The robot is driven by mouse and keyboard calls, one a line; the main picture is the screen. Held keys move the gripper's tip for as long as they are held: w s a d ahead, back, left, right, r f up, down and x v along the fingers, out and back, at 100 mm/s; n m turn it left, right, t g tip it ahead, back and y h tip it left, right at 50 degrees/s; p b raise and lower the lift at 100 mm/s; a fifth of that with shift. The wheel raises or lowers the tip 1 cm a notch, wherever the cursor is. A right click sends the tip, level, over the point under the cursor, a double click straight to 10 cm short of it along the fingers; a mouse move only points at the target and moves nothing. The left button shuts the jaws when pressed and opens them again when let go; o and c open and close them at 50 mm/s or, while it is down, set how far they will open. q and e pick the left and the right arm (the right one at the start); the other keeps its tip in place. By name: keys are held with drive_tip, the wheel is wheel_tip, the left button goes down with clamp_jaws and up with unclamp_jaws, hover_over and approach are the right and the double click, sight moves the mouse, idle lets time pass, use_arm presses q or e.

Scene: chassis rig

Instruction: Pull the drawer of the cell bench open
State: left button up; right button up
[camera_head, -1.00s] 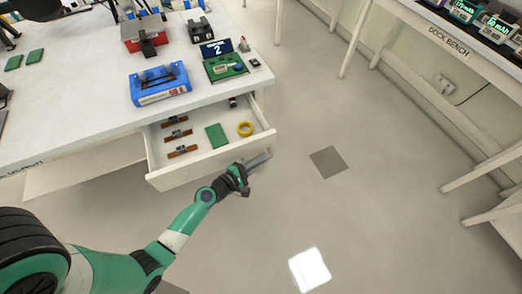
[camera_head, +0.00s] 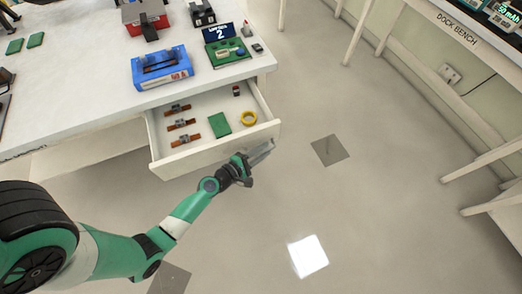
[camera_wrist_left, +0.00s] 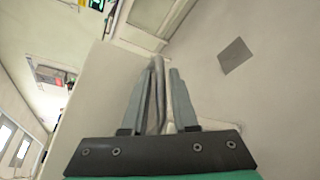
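The drawer (camera_head: 215,152) of the white bench sticks out at the bench's front, pulled well open, and its inside shows in the head view. My left gripper (camera_head: 262,153) is at the outer face of the drawer front, near its right end, fingers pointing right. In the left wrist view, the pale drawer front (camera_wrist_left: 92,100) lies just left of the fingers. A pale bar, seemingly the drawer handle (camera_wrist_left: 158,95), runs between the two close fingers of the gripper (camera_wrist_left: 165,90), which appears shut on it. My right gripper is out of view.
The drawer holds several brown-and-metal parts (camera_head: 182,124), a green block (camera_head: 219,125) and a yellow ring (camera_head: 249,118). A blue box (camera_head: 160,70) and a green board (camera_head: 228,53) stand on the bench top (camera_head: 90,105). The floor before the drawer is clear. The dock bench (camera_head: 470,40) is at right.

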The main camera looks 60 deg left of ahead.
use_arm(q)
drive_tip(key=v, duration=1.1)
drive_tip(key=shift+s, duration=0.25)
drive_tip(key=shift+d, duration=0.1)
